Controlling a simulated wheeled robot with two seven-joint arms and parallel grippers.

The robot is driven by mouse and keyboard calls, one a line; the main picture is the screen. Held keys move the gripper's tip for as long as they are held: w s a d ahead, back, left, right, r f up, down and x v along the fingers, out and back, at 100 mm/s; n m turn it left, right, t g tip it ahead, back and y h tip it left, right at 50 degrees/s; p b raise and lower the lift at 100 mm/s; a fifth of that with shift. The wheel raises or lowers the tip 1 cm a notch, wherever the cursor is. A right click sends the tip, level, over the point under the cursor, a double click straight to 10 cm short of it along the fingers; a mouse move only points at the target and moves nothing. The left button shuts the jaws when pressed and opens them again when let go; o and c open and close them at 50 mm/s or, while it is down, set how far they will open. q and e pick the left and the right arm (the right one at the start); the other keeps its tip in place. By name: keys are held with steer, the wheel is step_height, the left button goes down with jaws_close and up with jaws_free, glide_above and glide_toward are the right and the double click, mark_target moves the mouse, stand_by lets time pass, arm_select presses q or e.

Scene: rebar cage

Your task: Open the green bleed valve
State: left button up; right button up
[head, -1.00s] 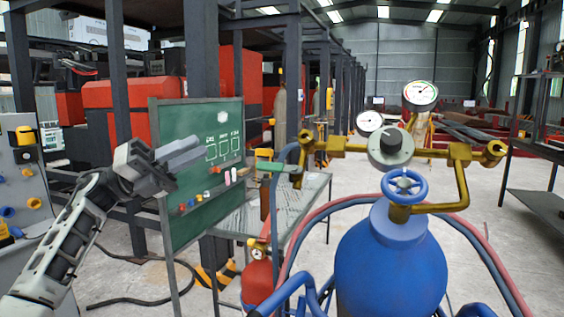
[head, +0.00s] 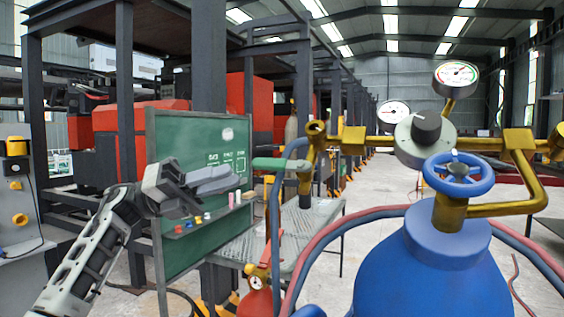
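The green bleed valve handle (head: 281,164) is a flat green lever. It lies roughly level at the left end of the brass manifold (head: 352,140), beside a blue hose. My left gripper (head: 236,181) is left of the handle and a little lower in the picture, in front of the green board. Its fingers point right and lie together with nothing seen between them. It appears apart from the handle. My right gripper is not in view.
A blue gas cylinder (head: 436,272) with a blue handwheel (head: 459,173) stands at the right front. Two gauges (head: 455,78) top the manifold. Red and blue hoses arch around the cylinder. A green board (head: 190,235), a metal table (head: 318,212) and a red extinguisher (head: 257,300) are nearby.

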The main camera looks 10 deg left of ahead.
mark_target(282, 160)
arm_select(q)
steer(key=x, duration=1)
steer(key=shift+d+r, duration=0.1)
steer(key=shift+d, duration=0.3)
jaws_close()
